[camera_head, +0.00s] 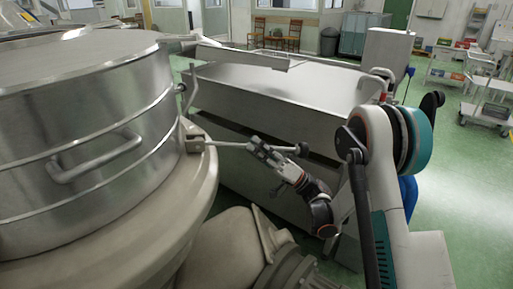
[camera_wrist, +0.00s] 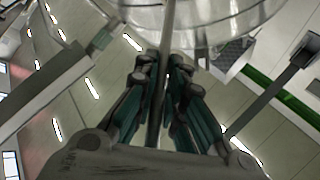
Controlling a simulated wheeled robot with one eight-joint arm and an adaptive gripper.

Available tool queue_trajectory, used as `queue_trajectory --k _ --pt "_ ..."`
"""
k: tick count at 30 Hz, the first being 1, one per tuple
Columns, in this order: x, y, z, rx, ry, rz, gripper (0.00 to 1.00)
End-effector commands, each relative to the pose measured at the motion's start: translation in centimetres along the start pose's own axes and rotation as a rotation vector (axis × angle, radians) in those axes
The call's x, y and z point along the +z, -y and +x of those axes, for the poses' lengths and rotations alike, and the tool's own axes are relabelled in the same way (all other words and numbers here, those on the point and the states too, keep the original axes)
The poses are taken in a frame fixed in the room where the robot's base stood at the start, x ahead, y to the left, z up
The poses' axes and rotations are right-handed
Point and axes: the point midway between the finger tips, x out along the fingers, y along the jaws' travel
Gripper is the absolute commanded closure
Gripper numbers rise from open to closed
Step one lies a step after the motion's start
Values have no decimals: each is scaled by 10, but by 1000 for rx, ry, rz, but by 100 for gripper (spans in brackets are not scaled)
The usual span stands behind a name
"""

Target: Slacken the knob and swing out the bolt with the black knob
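The bolt (camera_head: 228,145) is a thin metal rod in the head view. It runs from a bracket (camera_head: 195,143) on the steel vessel's rim out to the right, nearly level, clear of the vessel wall. The black knob (camera_head: 302,149) is a small dark ball at its outer end. The fingers hide part of the rod; I cannot make out the knob in that view.
The big steel vessel (camera_head: 80,120) with its side handle (camera_head: 95,157) fills the left. A large steel trough (camera_head: 270,95) stands just behind my gripper. A cream motor housing (camera_head: 232,245) lies below. Green floor (camera_head: 460,190) is open at the right, with carts beyond.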

Motion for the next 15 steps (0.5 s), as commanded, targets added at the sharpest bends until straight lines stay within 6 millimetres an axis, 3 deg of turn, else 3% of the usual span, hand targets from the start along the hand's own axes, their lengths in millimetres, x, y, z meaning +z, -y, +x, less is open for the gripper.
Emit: queue_trajectory --k 6,15 --pt "-1 1 1 3 4 -2 100" --pt "-20 16 15 71 124 -46 100"
